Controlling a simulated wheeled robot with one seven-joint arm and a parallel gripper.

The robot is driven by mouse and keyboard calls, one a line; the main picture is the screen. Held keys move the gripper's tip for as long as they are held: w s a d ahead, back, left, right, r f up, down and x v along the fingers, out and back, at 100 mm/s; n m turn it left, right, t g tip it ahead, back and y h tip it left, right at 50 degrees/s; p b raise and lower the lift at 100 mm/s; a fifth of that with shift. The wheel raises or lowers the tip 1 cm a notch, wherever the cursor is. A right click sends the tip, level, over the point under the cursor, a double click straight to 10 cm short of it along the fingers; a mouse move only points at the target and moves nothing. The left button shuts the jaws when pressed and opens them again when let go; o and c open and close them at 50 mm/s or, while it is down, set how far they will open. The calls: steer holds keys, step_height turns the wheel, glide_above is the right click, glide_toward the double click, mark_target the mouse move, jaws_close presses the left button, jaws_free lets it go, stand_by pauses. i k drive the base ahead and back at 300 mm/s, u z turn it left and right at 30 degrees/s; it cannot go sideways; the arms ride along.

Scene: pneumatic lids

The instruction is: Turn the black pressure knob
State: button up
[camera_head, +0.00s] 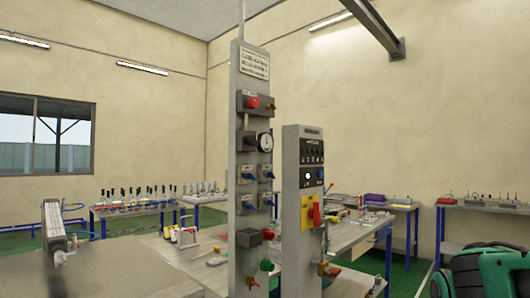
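I cannot single out a black pressure knob for certain in the head view. A tall grey panel (246,75) stands near the middle. It carries a red knob (252,102) on a dark block near the top, and a round white-faced gauge (265,142) with a dark rim below it. Several small blue-handled valves (266,171) sit lower, with a dark grey block (249,237) and a green knob (266,265) near the bottom. My gripper's fingers do not show.
A shorter grey panel (304,134) with a black control face and a red-and-yellow switch (313,213) stands right of the tall one. A grey bench (140,270) fills the lower left. Tables with small items line the back. A green and black part is at the lower right.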

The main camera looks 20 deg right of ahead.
mark_target(253, 141)
steer(key=u, duration=0.1)
steer(key=k, duration=0.25)
steer(key=z, duration=0.4)
steer(key=i, duration=1.15)
steer(key=u, duration=0.25)
